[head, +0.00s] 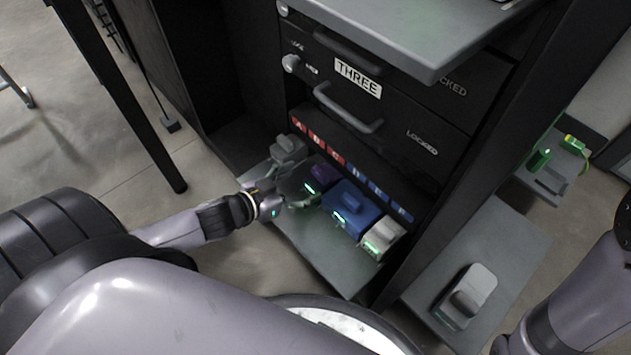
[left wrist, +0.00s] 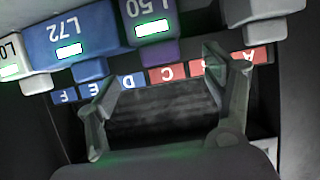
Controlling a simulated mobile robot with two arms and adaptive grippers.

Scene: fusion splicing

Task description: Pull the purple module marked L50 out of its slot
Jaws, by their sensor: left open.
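The purple module marked L50 (head: 322,177) sits on the lower shelf of the black cabinet, between a grey module and a blue one. In the left wrist view its L50 face with a lit green label (left wrist: 152,28) is at the top centre, with its purple part (left wrist: 158,52) below. My left gripper (head: 298,186) is beside the module, near its front. Its two fingers (left wrist: 158,78) are spread wide in the left wrist view, with nothing between them. Whether a finger touches the module cannot be told. My right gripper is out of view.
The blue L72 module (head: 350,210) and a white module (head: 382,238) stand to the right, a grey module (head: 288,150) to the left. A locked drawer marked THREE (head: 358,78) is above. A grey side shelf (head: 505,245) carries another grey module (head: 467,295).

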